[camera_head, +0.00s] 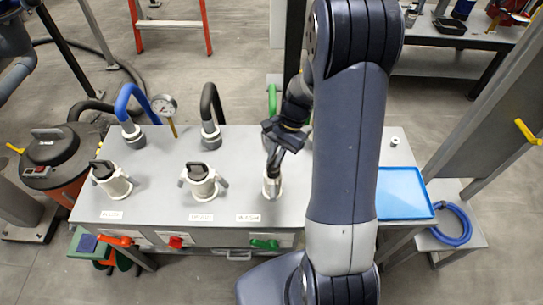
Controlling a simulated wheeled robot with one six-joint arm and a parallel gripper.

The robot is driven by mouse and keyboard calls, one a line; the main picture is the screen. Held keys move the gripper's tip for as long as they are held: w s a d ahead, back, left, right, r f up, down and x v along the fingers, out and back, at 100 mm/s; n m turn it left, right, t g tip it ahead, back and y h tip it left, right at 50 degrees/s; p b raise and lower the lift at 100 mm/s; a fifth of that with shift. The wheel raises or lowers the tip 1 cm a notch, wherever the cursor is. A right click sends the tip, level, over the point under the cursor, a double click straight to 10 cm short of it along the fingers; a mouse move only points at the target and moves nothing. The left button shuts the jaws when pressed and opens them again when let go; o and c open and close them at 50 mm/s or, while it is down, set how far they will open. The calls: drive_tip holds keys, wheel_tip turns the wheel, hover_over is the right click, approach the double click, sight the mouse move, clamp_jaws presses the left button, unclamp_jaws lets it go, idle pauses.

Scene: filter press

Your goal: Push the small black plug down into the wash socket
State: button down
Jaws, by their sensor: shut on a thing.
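The wash socket (271,188) is a pale upright cylinder on the grey bench top, just behind the label reading WASH (248,218). My gripper (273,166) points down at its mouth, with dark fingers shut. The small black plug is between the fingers and cannot be told apart from them. Whether it sits in the socket mouth or just above it is hard to tell.
Two similar white sockets with black tops stand to the left, one at the far left (112,182) and one in the middle (201,184). Blue (127,101) and black (208,104) hoses rise behind them. A blue tray (402,194) lies right of my arm.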

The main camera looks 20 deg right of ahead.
drive_tip(key=c, duration=1.4)
unclamp_jaws()
drive_tip(key=shift+r, duration=0.1)
drive_tip(key=v, duration=1)
drive_tip(key=shift+r+b, duration=0.3)
drive_tip(key=shift+w+d, duration=0.1)
drive_tip(key=x, duration=1.1)
drive_tip(key=shift+p, duration=0.35)
drive_tip(key=shift+d+r, duration=0.1)
drive_tip(key=shift+r, duration=0.4)
drive_tip(key=shift+f, duration=0.2)
